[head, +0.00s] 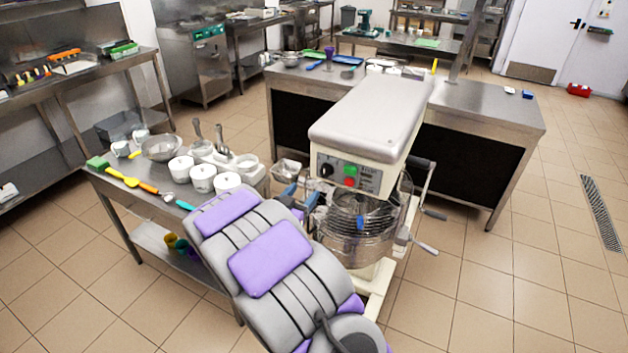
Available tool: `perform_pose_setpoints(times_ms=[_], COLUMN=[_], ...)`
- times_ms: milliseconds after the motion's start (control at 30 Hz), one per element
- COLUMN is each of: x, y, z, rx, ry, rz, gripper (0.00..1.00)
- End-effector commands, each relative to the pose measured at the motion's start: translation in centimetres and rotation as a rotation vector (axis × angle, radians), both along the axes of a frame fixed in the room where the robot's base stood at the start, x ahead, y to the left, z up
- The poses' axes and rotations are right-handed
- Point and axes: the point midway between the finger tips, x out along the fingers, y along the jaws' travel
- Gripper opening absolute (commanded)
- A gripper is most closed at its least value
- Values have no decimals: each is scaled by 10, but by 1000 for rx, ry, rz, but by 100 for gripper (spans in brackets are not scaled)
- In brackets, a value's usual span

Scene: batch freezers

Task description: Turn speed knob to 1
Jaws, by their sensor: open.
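The cream mixer (368,110) stands in the middle of the head view. The knob's marks are too small to read. My gripper (301,186), with blue parts, is just below and left of the knob. It is open and appears empty, and I see no contact with the knob. My purple and grey arm hides part of it.
A steel table (150,195) at the left holds white pots (202,178), a bowl (161,147) and utensils. The wire bowl guard (358,215) is under the mixer head, with levers (425,246) at right. A steel counter (490,105) stands behind.

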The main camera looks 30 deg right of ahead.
Motion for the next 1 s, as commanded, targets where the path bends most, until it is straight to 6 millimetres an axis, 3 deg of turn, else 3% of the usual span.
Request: perform_pose_setpoints(times_ms=[33, 200, 600, 833, 1000], x=[4, 20, 49, 51, 51], y=[-13, -34, -55, -69, -69], z=[0, -1, 2, 1, 1], rx=[0, 1, -12, -1, -1], ry=[-2, 1, -1, 1, 1], rz=[-7, -7, -2, -3, -3], gripper=[62, 62, 62, 62, 60])
